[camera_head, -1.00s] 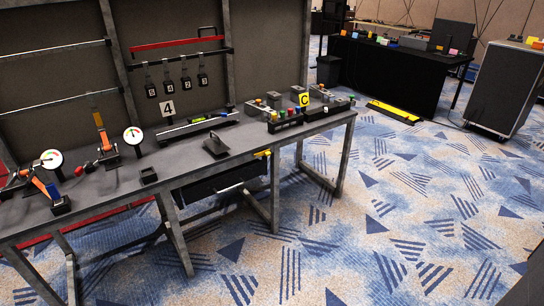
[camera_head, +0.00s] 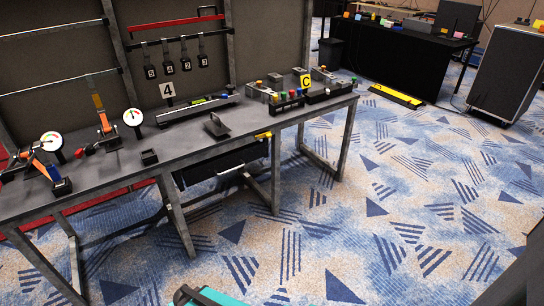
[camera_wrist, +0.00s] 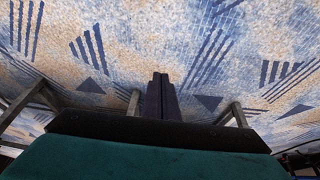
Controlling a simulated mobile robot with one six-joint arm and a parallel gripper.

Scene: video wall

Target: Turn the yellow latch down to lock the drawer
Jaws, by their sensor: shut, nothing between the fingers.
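The yellow latch (camera_head: 263,135) sits on the bench's front edge, above the right end of the drawer. It looks roughly level, but is small in the head view. The black drawer (camera_head: 215,164) hangs under the bench top with a pale bar handle (camera_head: 236,167); I cannot tell whether it is fully closed. My gripper (camera_wrist: 160,77) shows in the wrist view with its dark fingers together and empty, over the carpet. It touches nothing visible. Neither latch nor drawer can be made out in the wrist view. A teal part of my arm shows at the head view's bottom edge.
The grey bench (camera_head: 205,141) carries gauges, a black bracket (camera_head: 216,126) and a row of coloured buttons by the yellow C sign (camera_head: 305,81). Metal legs (camera_head: 275,175) stand below the drawer. The carpet (camera_head: 400,200) in front and to the right is clear.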

